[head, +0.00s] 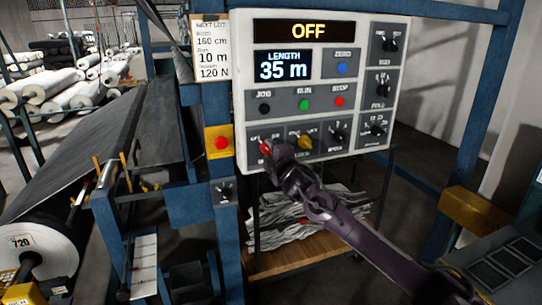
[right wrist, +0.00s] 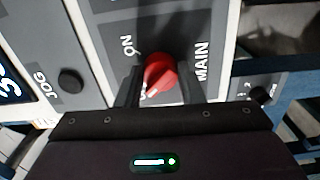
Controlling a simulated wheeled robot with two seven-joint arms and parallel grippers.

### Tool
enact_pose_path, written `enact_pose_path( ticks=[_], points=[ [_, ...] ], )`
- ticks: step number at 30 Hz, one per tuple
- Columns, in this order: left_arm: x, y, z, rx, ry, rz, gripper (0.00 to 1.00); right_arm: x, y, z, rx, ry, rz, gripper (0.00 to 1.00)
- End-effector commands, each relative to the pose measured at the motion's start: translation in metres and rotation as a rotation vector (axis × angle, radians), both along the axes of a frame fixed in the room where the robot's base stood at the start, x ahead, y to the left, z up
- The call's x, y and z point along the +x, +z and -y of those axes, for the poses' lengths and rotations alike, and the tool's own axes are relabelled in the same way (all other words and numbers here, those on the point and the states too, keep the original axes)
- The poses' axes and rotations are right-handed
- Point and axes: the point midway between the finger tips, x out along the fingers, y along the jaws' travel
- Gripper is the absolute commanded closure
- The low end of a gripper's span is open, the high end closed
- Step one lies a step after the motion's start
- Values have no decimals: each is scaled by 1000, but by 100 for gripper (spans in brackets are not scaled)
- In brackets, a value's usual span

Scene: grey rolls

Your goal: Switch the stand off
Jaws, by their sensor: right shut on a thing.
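The stand's white control panel (head: 390,90) faces me, and its top display (head: 309,31) reads OFF. A red MAIN knob (head: 265,147) sits at the panel's lower left. My right gripper (head: 272,154) is shut on this knob and hides part of it in the head view. In the right wrist view, the red knob (right wrist: 161,72) sits between the two dark fingers. Its white mark points to the lower left, away from the ON label (right wrist: 128,46). My left gripper is not in view.
A yellow knob (head: 305,143) is just right of my gripper. A red button on a yellow box (head: 221,143) is left of the panel. Blue frame posts (head: 476,100) flank the panel, and a shelf with grey cloth (head: 290,232) is below. A length screen (head: 283,65) reads 35 m.

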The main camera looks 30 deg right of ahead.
Motion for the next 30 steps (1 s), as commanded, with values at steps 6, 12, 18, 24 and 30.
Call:
enact_pose_path(
  ticks=[6, 12, 18, 24, 30],
  points=[
    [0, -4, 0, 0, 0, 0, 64, 0, -2, -1, -49, 2, -16, 88],
    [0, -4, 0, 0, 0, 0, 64, 0, -2, -1, -59, 2, -19, 88],
    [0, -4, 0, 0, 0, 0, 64, 0, -2, -2, -59, 3, -19, 88],
    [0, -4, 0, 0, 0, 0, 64, 0, -2, -1, -58, 2, -18, 48],
    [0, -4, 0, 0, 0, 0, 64, 0, -1, -1, -57, 1, -16, 44]
  ],
)
